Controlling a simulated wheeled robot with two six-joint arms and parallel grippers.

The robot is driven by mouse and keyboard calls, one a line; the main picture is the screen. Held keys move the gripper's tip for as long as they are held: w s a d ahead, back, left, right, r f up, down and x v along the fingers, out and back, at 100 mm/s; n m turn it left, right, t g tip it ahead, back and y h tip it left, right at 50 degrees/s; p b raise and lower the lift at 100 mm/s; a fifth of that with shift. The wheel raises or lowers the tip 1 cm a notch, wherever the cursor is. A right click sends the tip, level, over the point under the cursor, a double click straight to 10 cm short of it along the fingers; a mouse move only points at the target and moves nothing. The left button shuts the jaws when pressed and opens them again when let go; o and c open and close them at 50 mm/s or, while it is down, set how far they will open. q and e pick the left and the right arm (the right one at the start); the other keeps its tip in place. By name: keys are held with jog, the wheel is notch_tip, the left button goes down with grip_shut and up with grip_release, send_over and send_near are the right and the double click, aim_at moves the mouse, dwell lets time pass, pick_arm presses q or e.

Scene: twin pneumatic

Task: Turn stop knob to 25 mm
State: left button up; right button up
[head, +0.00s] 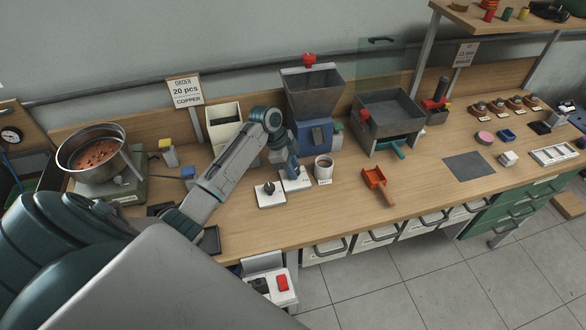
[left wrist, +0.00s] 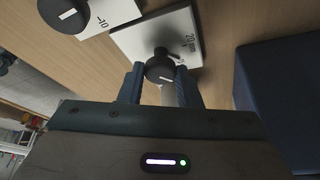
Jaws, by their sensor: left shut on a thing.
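A white plate (left wrist: 128,40) carries a round black knob (left wrist: 160,68) with a pale pointer mark, and its print seems to read "20 mm". I take this for the stop knob. My left gripper (left wrist: 160,84) has its two blue fingers on either side of this knob and is shut on it. In the head view the left gripper (head: 292,174) comes down over the same plate (head: 303,184) and hides the knob. A second white plate (head: 271,200) with a black knob (head: 268,188) stands beside it at the left. My right gripper is not in view.
A mug with dark contents (head: 324,170) stands close to the right of the gripper. A blue machine with a grey hopper (head: 312,92) is behind. An orange scoop (head: 374,178) lies further right. A sign (head: 185,92) reads "ORDER 20 pcs COPPER". The front bench edge has drawers below.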

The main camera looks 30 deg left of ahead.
pick_arm(q)
jog(key=shift+w+r+m+g+b, duration=0.15)
jog(key=shift+m+g+b, duration=0.25)
jog(key=shift+m, duration=0.6)
jog(key=o, duration=1)
jog(key=shift+c, duration=0.2)
jog(key=r+b, duration=0.2)
jog(key=r, duration=0.1)
jog(key=shift+s+d, duration=0.15)
jog(key=shift+s, duration=0.25)
jog(key=s+d+r+b, duration=0.1)
jog(key=s+d+b, duration=0.1)
jog(key=s+d, duration=0.2)
jog(key=s+d+b, duration=0.2)
jog(key=s+d, duration=0.2)
jog(key=s, duration=0.5)
jog(key=shift+r, duration=0.4)
